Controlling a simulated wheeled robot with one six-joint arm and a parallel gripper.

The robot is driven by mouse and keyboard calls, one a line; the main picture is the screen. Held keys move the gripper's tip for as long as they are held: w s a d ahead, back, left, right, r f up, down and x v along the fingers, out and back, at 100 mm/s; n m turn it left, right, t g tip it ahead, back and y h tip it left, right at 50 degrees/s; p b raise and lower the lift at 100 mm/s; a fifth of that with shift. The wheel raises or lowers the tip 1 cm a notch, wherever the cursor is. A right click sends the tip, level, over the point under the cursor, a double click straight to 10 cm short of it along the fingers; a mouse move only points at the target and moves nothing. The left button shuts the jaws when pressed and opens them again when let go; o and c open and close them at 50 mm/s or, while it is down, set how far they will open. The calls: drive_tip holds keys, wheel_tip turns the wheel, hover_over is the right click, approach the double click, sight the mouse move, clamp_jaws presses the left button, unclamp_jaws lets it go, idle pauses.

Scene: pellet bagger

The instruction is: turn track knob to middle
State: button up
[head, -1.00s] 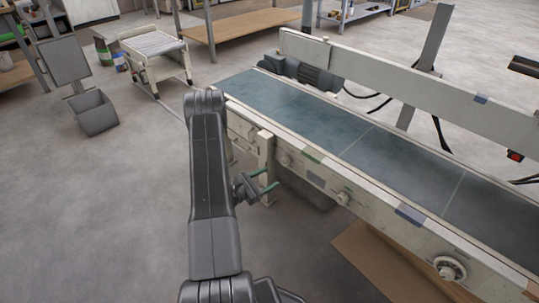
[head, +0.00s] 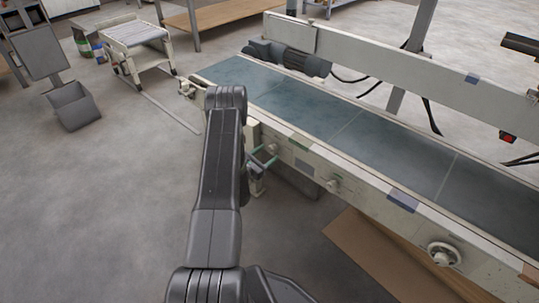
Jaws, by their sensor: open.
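The conveyor's cream side rail (head: 370,194) carries a small round knob (head: 273,148) near its far end. A similar small knob (head: 333,184) sits further right, and a larger round handwheel (head: 443,254) is at lower right. I cannot read any label that tells which is the track knob. My gripper (head: 266,161) has green-tipped fingers. It is open and empty, just below and left of the far small knob. I see no contact with it. My arm hides part of the conveyor's left end.
The teal belt (head: 315,110) runs along the top of the conveyor. A brown cardboard sheet (head: 385,255) lies on the floor beneath it. A grey bin (head: 75,106) and a roller stand (head: 138,45) stand at the upper left. The floor left of my arm is clear.

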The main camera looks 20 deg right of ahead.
drive_tip(key=shift+x, duration=1.1)
drive_tip(key=c, duration=1)
drive_tip(key=shift+n+b, duration=0.3)
drive_tip(key=shift+n, duration=0.1)
drive_tip(key=n, duration=0.3)
drive_tip(key=shift+w+n+b, duration=0.1)
drive_tip(key=shift+n+b, duration=0.25)
drive_tip(key=shift+n, duration=0.05)
drive_tip(key=n, duration=0.4)
drive_tip(key=shift+n, duration=0.4)
